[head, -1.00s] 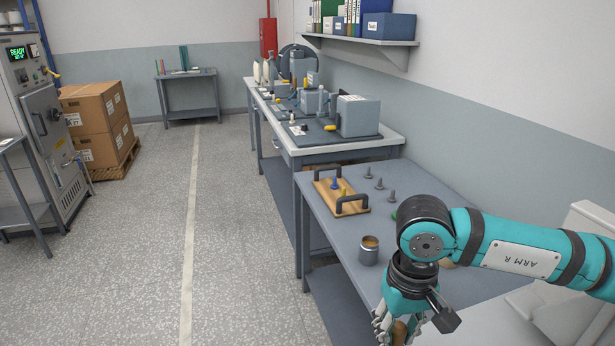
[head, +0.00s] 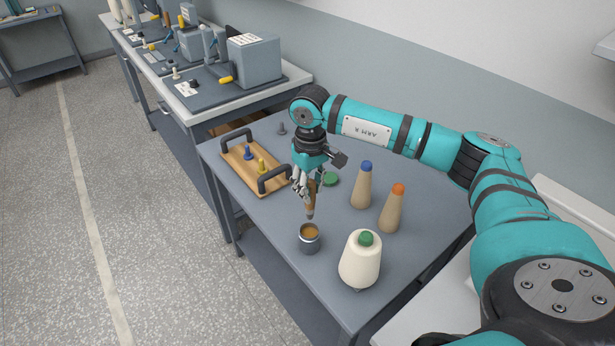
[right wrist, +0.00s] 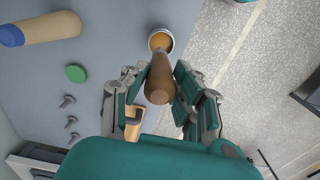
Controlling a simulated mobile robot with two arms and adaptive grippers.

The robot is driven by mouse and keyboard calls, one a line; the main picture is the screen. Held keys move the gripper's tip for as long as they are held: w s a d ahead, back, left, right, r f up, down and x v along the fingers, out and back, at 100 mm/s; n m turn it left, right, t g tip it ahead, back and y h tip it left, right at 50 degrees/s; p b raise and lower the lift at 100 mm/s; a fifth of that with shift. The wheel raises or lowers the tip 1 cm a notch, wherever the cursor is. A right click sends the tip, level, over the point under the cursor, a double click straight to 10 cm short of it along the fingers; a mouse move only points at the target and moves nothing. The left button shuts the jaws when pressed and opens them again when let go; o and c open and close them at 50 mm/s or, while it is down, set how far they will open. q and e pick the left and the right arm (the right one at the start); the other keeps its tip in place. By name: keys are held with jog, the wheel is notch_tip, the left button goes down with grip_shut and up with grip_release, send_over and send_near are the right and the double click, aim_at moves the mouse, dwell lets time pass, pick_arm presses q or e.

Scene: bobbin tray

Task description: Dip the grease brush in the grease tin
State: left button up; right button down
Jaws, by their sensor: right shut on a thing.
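The grease tin (head: 309,242) is a small grey metal cup with amber grease inside, standing open near the front left edge of the table. My right gripper (head: 307,188) is shut on the wooden handle of the grease brush (head: 311,205). The brush points down, its tip just above and behind the tin in the head view. In the right wrist view the brush handle (right wrist: 159,80) sits between the fingers (right wrist: 158,85), with the tin (right wrist: 161,41) just beyond it. The brush's bristles are hard to make out. My left gripper is not in view.
A wooden tray (head: 240,158) with dark handles holds a blue and a yellow peg. A green lid (head: 331,179), a blue-topped cone (head: 362,187), an orange-topped cone (head: 392,209) and a white thread cone (head: 360,262) stand right of the tin. Grey pegs (head: 281,129) are behind.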

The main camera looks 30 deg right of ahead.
aim_at(310, 208)
jog(key=shift+s+a+f+b, duration=0.15)
jog(key=shift+f+b, duration=0.35)
jog(key=shift+f, duration=0.45)
jog(key=f, duration=0.1)
jog(key=f+b, duration=0.1)
jog(key=f, duration=0.1)
jog(key=shift+w, duration=0.2)
jog(key=shift+f, duration=0.4)
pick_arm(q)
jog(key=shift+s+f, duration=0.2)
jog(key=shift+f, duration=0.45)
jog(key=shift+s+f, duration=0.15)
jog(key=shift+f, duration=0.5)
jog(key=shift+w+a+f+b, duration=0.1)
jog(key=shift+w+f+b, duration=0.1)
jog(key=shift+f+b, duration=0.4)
pick_arm(e)
jog(key=shift+f, duration=0.55)
pick_arm(q)
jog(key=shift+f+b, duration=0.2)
jog(key=shift+b, duration=0.25)
pick_arm(e)
jog(key=shift+s+f, duration=0.15)
jog(key=shift+r+p, duration=1.65)
jog(key=shift+r, duration=1.8)
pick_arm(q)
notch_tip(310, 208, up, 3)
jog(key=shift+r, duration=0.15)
pick_arm(e)
jog(key=shift+r, duration=0.15)
